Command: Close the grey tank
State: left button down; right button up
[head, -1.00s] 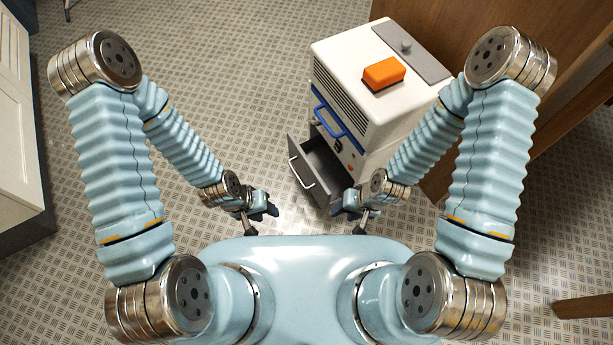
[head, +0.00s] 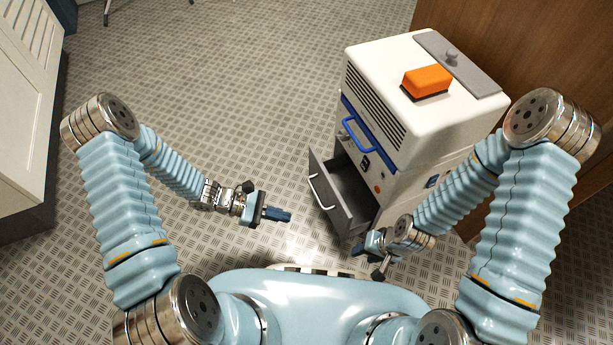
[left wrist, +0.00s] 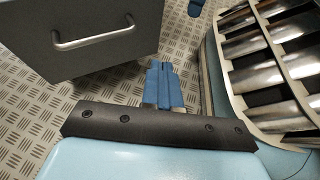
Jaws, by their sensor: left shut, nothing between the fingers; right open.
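The grey tank (head: 328,197) is a drawer-like box with a metal bar handle (head: 320,191). It stands pulled out of the lower part of the white machine (head: 395,100), and its inside shows from above. In the left wrist view, the tank's front (left wrist: 110,55) and handle (left wrist: 95,34) show at the upper left. My left gripper (head: 284,215) is shut and empty, left of the tank's front and apart from it. Its blue fingers also show in the left wrist view (left wrist: 164,80). My right gripper (head: 366,249) is open, near the tank's near lower corner; its fingers are partly hidden.
The machine has a blue handle (head: 357,135) above the tank. An orange block (head: 427,81) and a grey lid with a knob (head: 462,65) are on its top. A brown wooden panel (head: 540,50) stands behind it at right. A white cabinet (head: 22,110) stands at left. The floor between is clear.

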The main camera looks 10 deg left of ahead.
aim_at(315, 158)
pick_arm(q)
jog(key=w+a+r+n+t+h+b, duration=0.1)
jog(key=w+a+n+t+h+b, duration=0.1)
jog(key=w+a+n+t, duration=0.65)
jog(key=w+d, duration=0.3)
jog(key=d, duration=0.1)
jog(key=w+d+m+b, duration=0.1)
jog(key=w+d, duration=0.2)
jog(key=d, duration=0.1)
jog(key=w+d+m+b, duration=0.1)
jog(key=w+d, duration=0.1)
jog(key=d, duration=0.2)
jog(key=shift+w+d+r, duration=0.2)
jog(key=shift+w+r, duration=0.05)
jog(key=shift+w, duration=0.15)
jog(key=shift+w+d, duration=0.2)
jog(key=shift+d, duration=0.2)
pick_arm(e)
notch_tip(315, 158, down, 6)
jog(key=shift+w+d, duration=0.15)
jog(key=shift+d, duration=0.05)
